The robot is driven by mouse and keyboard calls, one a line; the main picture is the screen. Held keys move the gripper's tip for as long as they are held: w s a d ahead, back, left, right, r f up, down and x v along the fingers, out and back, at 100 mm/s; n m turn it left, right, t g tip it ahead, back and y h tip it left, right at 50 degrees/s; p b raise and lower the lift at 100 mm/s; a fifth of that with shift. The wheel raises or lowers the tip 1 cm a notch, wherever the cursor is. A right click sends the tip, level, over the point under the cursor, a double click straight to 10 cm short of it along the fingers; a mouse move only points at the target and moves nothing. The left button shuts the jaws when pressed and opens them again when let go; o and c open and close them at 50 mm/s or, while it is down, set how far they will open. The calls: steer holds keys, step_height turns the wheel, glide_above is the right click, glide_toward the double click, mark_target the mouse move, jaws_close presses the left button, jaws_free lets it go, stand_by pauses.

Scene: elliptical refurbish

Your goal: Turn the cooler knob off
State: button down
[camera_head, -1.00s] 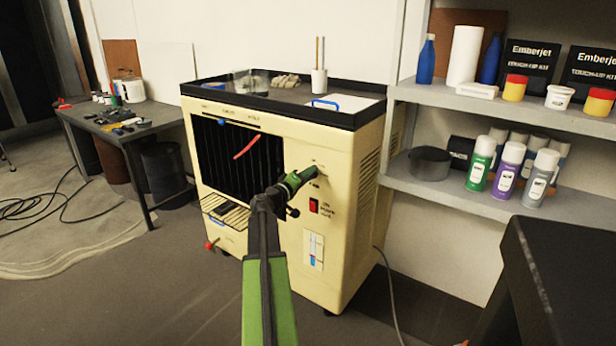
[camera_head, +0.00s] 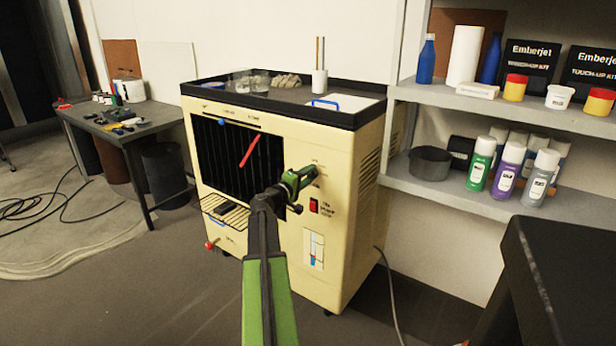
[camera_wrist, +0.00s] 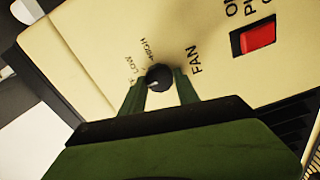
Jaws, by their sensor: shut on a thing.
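The cooler (camera_head: 345,230) is a cream box on the floor with a dark grille and a black top. Its small round black knob (camera_wrist: 158,75) shows in the wrist view, beside the printed words LOW, HIGH and FAN. My green gripper (camera_head: 308,177) reaches the upper right of the cooler's front panel. In the wrist view its two fingers (camera_wrist: 159,92) stand on either side of the knob and are shut on it. A pale mark shows on the knob's lower side, but its exact setting is hard to read. In the head view the gripper hides the knob.
A red switch (camera_head: 314,206) sits below the knob, and also shows in the wrist view (camera_wrist: 258,38). A red ribbon (camera_head: 249,151) hangs before the grille. A shelf (camera_head: 440,190) with spray cans stands at right, a dark tabletop (camera_head: 565,275) at front right.

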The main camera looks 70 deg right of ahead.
steer(key=c, duration=0.9)
jaws_free()
steer(key=v, duration=1.7)
steer(key=shift+a, duration=0.25)
steer(key=shift+w, duration=0.2)
